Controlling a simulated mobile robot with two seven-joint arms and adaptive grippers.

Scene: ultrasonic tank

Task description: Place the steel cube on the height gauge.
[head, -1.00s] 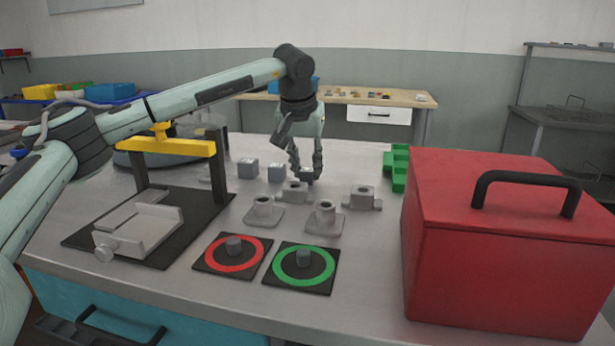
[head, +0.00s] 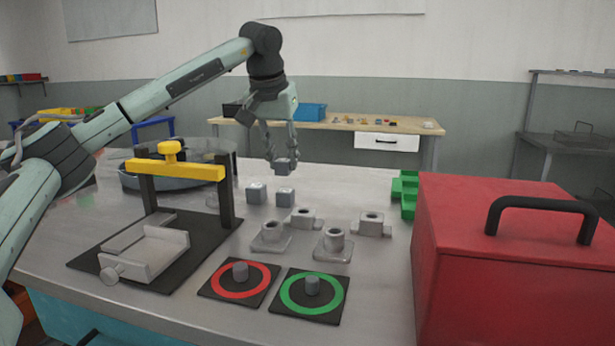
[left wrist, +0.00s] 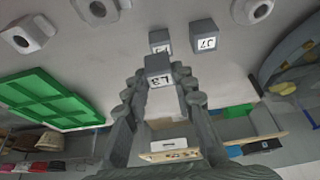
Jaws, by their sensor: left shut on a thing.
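My left gripper (head: 281,160) is shut on a small grey steel cube (head: 285,167) and holds it above the table. In the left wrist view the held cube (left wrist: 158,70), with a dark mark on a white label, sits between the fingertips of the left gripper (left wrist: 160,82). Two similar cubes (head: 256,193) (head: 285,197) stand on the table below. What looks like the height gauge (head: 178,170), a yellow crossbar on two black posts over a black base, stands at left, apart from the cube. My right gripper is out of view.
A light grey slide with a knob (head: 145,255) lies on the black base. Several grey flanged parts (head: 333,243) stand mid-table, behind a red-ringed pad (head: 239,281) and a green-ringed pad (head: 312,294). A large red box (head: 520,250) and a green tray (head: 406,190) are at right.

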